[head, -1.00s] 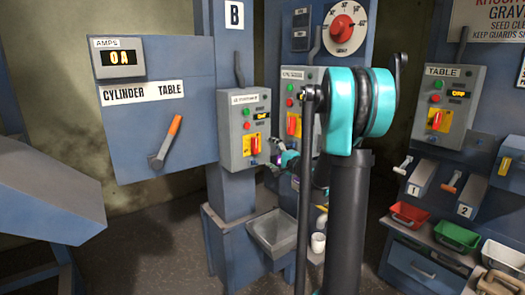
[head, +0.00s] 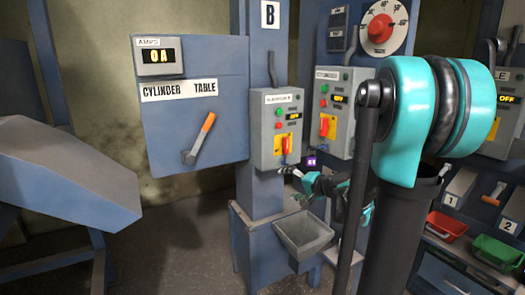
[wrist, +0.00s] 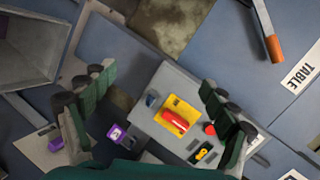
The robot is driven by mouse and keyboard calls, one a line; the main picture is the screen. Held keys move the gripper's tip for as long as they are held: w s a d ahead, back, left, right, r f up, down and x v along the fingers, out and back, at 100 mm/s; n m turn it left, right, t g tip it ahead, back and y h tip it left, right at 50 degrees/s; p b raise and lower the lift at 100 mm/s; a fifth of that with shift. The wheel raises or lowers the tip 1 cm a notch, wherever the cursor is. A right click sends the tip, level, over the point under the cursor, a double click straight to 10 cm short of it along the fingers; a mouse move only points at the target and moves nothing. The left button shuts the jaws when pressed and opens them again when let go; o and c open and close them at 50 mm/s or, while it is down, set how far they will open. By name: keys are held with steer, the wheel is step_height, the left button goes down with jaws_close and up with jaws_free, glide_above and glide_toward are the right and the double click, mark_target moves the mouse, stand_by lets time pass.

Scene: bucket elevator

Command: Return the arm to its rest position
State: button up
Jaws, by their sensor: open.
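My gripper (head: 291,184) is just below the grey elevator control box (head: 262,150) in the head view. In the wrist view, its two dark green fingers (wrist: 156,80) are spread wide with nothing between them. The box's red switch handle (wrist: 176,121) on its yellow plate shows beyond the fingers, apart from them. My teal and black arm joint fills the right of the head view and hides part of the panels behind it.
A blue cabinet (head: 225,125) with an orange-handled lever (head: 199,138) stands left. A second control box (head: 343,97) is to the right. A grey open bin (head: 303,238) sits below my gripper. Red (head: 447,226) and green (head: 492,252) trays are at right.

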steer(key=s+a+f+n+g+h, duration=0.1)
steer(key=s+f+n+g+h, duration=0.1)
steer(key=s+f, duration=0.4)
steer(key=s+f+n+g+h, duration=0.1)
steer(key=s+f+n+g, duration=0.2)
steer(key=s, duration=0.5)
steer(key=s+d+f+n+g+h, duration=0.1)
steer(key=s+d+f+h, duration=0.1)
steer(key=s, duration=0.4)
steer(key=s+d+f+n+g+h, duration=0.1)
steer(key=s+d+f+h, duration=0.2)
steer(key=s+d+f, duration=0.2)
steer(key=shift+s+f, duration=0.35)
steer(key=shift+s, duration=0.55)
